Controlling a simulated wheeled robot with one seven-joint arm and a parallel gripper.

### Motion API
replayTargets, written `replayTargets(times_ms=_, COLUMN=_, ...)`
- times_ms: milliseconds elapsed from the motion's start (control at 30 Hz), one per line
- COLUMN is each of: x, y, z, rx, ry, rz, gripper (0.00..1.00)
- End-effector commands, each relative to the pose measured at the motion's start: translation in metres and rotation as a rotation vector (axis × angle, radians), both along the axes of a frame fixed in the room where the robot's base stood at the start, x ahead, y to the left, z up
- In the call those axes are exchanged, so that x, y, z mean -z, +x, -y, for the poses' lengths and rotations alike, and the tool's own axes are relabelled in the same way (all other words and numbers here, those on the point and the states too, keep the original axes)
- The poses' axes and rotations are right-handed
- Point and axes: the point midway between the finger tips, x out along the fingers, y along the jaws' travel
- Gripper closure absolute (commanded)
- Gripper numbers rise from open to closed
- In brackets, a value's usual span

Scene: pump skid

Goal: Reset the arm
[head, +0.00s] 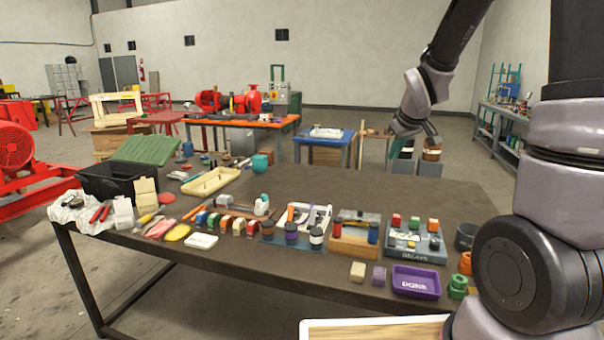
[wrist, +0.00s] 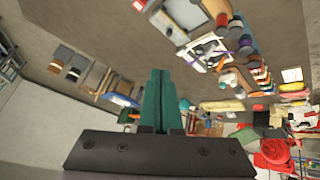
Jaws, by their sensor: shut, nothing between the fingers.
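My gripper (wrist: 157,75) shows in the wrist view as two dark green fingers pressed together along their length, with nothing between them. In the head view my gripper (head: 397,141) is at the end of my raised arm, above the far right part of the table and clear of it. The arm comes down from the upper right of the head view. The wrist picture is turned, with the table (wrist: 130,25) along the top.
The long dark table (head: 330,185) carries relay blocks, a purple tray (head: 416,282), a black bin (head: 108,180) and a cream tray (head: 211,182), mostly along its front and left. Its far right surface is bare. A blue workbench (head: 324,143) stands behind.

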Motion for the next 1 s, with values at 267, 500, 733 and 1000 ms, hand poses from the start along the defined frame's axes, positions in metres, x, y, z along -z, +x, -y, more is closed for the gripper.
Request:
replayTargets(times_ms=267, x=-0.091, y=-0.094, z=0.008, rx=0.271, ry=0.227, rz=-0.01, gripper=1.0)
replayTargets(times_ms=500, x=-0.133, y=-0.185, z=-0.002, rx=0.451, ry=0.435, rz=-0.042, gripper=1.0)
replayTargets(times_ms=733, x=-0.146, y=-0.237, z=-0.014, rx=0.536, ry=0.557, rz=-0.074, gripper=1.0)
replayTargets(times_ms=1000, x=-0.147, y=-0.245, z=-0.016, rx=0.549, ry=0.575, rz=-0.081, gripper=1.0)
